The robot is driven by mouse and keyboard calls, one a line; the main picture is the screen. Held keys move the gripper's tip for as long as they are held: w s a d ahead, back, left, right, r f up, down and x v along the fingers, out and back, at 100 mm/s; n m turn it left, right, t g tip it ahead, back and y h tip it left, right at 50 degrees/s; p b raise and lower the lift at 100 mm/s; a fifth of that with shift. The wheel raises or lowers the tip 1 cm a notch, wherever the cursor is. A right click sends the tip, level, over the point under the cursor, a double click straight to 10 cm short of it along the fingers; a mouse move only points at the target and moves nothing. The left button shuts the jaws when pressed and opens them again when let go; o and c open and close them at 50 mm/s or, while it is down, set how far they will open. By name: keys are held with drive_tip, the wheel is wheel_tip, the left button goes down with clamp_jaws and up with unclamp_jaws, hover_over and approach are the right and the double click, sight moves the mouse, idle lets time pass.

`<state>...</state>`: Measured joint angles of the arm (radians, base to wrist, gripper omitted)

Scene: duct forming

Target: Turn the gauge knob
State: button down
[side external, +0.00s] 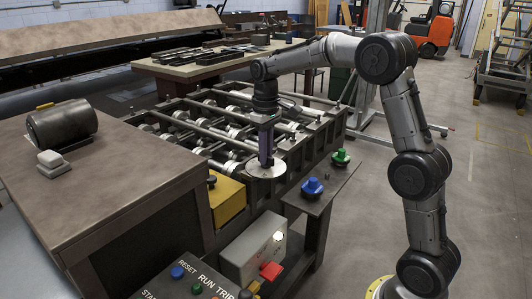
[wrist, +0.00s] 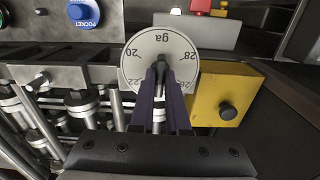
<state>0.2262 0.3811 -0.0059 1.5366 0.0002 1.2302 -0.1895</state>
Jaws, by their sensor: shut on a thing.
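The gauge knob is a pale round dial marked "ga" with numbers such as 20, 22, 26 and 28 around its rim. The dial (wrist: 160,42) sits at the upper middle of the wrist view. In the side view the dial (side external: 266,170) lies flat at the near end of the roller machine. My gripper (wrist: 160,72) points at the dial's centre with its purple fingers close together. It is shut on the knob's dark central grip, which the fingers mostly hide. In the side view my gripper (side external: 266,162) stands upright over the dial.
A yellow box (side external: 227,198) with a black knob stands beside the dial. A blue button (side external: 312,187) marked "POCKET" and a green button (side external: 340,157) are on the other side. A grey box (side external: 253,250) with a red switch and the control panel (side external: 195,285) are nearer the camera.

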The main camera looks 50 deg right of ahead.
drive_tip(key=m, duration=0.6)
drive_tip(key=shift+m, duration=2.7)
drive_tip(key=c, duration=0.9)
unclamp_jaws()
wheel_tip(320, 180, up, 14)
